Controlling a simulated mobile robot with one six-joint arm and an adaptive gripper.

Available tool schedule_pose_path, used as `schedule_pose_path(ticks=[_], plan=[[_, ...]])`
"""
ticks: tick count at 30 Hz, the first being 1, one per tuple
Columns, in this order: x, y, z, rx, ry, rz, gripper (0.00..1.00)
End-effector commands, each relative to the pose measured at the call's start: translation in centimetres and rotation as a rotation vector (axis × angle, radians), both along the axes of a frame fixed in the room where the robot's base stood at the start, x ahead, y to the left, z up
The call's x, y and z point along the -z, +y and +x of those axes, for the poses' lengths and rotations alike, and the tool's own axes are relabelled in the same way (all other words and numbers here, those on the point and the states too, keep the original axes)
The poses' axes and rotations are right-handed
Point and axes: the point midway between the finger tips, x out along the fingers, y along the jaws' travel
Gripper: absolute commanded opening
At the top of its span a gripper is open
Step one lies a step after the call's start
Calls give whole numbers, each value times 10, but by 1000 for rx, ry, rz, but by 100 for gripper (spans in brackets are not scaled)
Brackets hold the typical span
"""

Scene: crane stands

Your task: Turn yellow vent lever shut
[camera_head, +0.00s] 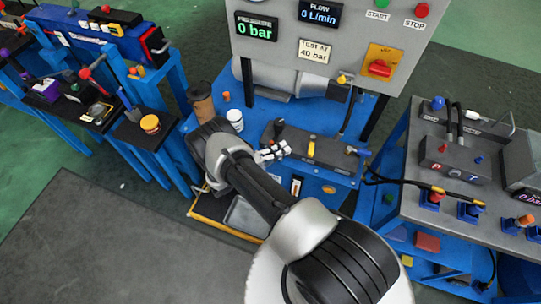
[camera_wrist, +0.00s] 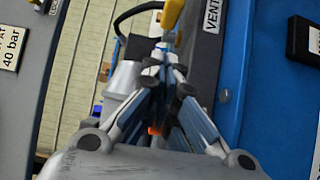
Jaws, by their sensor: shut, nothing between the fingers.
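The yellow vent lever (camera_head: 311,149) stands on a dark block (camera_head: 335,158) on the blue bench. In the wrist view the yellow lever (camera_wrist: 172,14) shows at the top edge, partly cut off, beside a white VENT label (camera_wrist: 211,15). My gripper (camera_head: 284,149) is shut and empty, just left of the lever in the head view. In the wrist view my fingertips (camera_wrist: 165,52) meet just below the lever in the picture. I cannot tell whether they touch it.
A grey panel (camera_head: 282,50) reading 0 bar and 0 L/min rises behind the block. A black hose (camera_head: 349,112) runs down near it. A white cup (camera_head: 235,119) and a brown cup (camera_head: 201,98) stand left. A grey-topped bench (camera_head: 415,205) is at right.

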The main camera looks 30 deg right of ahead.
Motion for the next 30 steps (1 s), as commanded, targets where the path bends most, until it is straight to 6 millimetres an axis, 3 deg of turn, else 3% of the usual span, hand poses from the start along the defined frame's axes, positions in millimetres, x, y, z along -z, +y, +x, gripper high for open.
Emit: schedule_pose_path(ticks=[3,10,30], plan=[[1,-26,1,5,2,0,0],[0,-47,-19,1,3,1,0],[0,-52,-26,-24,3,1,0]])
